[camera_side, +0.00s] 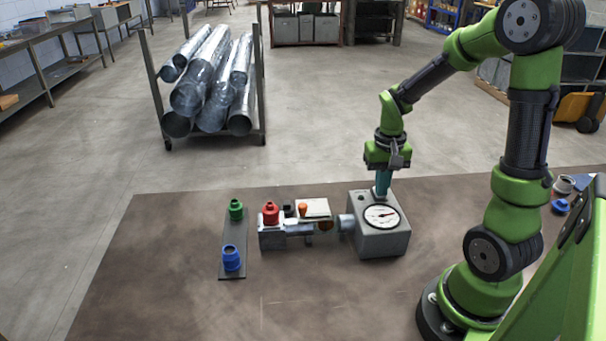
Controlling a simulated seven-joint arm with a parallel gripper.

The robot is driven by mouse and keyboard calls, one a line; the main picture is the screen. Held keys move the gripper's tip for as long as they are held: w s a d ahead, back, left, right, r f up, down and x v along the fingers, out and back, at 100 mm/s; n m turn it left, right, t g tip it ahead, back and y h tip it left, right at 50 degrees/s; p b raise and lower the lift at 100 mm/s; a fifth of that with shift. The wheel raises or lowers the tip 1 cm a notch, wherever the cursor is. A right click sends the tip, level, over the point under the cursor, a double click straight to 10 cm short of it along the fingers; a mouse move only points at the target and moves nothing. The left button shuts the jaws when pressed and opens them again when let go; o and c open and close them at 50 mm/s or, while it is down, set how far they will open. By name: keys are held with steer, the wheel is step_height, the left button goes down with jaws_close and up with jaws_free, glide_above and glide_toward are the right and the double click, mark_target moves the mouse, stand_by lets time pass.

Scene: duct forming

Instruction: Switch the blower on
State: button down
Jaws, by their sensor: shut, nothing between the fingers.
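The blower looks to be the grey box (380,240) with a round white dial (381,216) on its sloped face and a short pale pipe stub on its left side. It stands on the brown work surface (200,300) left of my arm's base. My gripper (382,192) points straight down at the top of the box, just behind the dial. Its teal fingers are shut with nothing between them. The fingertips are at or just above the box top; I cannot tell whether they touch. A small dark knob sits on the top's left; a switch under the fingers is hidden.
Left of the box stand a grey fixture (272,237) with a red fitting (271,213), and a small orange part (303,209). A dark strip (233,262) holds a green fitting (236,210) and a blue fitting (231,257). The front of the surface is clear.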

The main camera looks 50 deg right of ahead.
steer(key=shift+r, duration=3.5)
steer(key=shift+w, duration=0.1)
steer(key=s+a+r+n+t+y, duration=0.1)
steer(key=a+r+n+t, duration=0.1)
steer(key=a, duration=0.7)
steer(key=s+a+r+n+t+y, duration=0.1)
steer(key=s+a+r+n+t, duration=0.1)
steer(key=a+r+t, duration=0.3)
steer(key=a+r+n, duration=0.1)
steer(key=a, duration=0.3)
steer(key=shift+s, duration=0.2)
steer(key=shift+r, duration=0.1)
